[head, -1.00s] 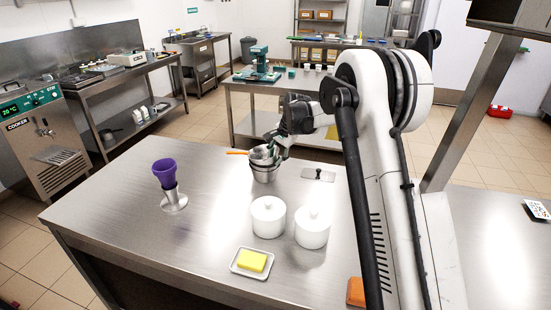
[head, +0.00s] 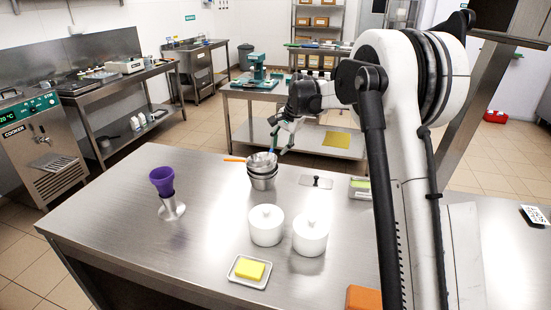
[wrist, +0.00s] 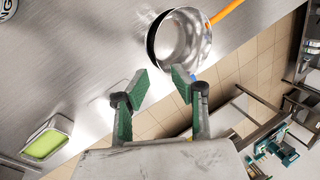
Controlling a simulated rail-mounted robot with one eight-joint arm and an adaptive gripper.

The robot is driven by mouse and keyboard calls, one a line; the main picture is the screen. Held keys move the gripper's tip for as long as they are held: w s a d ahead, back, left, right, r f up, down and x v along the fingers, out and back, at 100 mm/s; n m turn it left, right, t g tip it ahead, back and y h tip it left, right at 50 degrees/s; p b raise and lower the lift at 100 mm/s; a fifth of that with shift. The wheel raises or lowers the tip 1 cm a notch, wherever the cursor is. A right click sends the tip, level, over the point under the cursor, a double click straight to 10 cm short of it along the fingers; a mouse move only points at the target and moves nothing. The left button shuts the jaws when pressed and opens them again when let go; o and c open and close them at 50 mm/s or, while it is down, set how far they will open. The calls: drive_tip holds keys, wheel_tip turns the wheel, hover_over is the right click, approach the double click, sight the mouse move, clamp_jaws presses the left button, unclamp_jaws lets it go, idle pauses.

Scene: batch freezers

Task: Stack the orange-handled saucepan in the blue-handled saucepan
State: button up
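The orange-handled saucepan (head: 262,160) sits in the top of a stack of metal pans on the steel table. Its orange handle (head: 234,160) points left, and its rim looks slightly tilted. The pan below (head: 263,182) shows as a metal wall. A small blue piece (head: 273,155) at the stack's right is probably the blue handle, mostly hidden. In the wrist view the orange-handled saucepan (wrist: 184,40) shows its empty inside, with a dark crescent along its left. My gripper (head: 283,139) is open and empty, above and right of the stack; its fingertips (wrist: 160,82) are apart.
Two white lidded jars (head: 266,225) (head: 310,236) stand in front of the stack. A purple cup (head: 163,180) in a metal holder is left. A yellow sponge (head: 250,270) lies on a dish.

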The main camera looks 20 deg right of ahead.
drive_tip(key=s+a+r+n+t, duration=0.1)
drive_tip(key=s+r+n, duration=0.1)
drive_tip(key=s+r, duration=0.45)
drive_tip(key=s+a+r+n+h, duration=0.1)
drive_tip(key=s+a+r, duration=0.15)
drive_tip(key=s, duration=0.75)
drive_tip(key=s+a+r+n+t, duration=0.1)
drive_tip(key=s+r+n, duration=0.1)
drive_tip(key=s+r, duration=0.5)
drive_tip(key=s+f+n+t, duration=0.1)
drive_tip(key=s+f, duration=0.4)
drive_tip(key=s, duration=0.7)
drive_tip(key=s+f+n+t+h, duration=0.1)
drive_tip(key=s+f+n, duration=0.3)
drive_tip(key=s, duration=0.8)
drive_tip(key=shift+a+f+t+h, duration=0.3)
drive_tip(key=shift+a+f, duration=0.15)
drive_tip(key=shift+f, duration=0.3)
drive_tip(key=shift+f, duration=0.1)
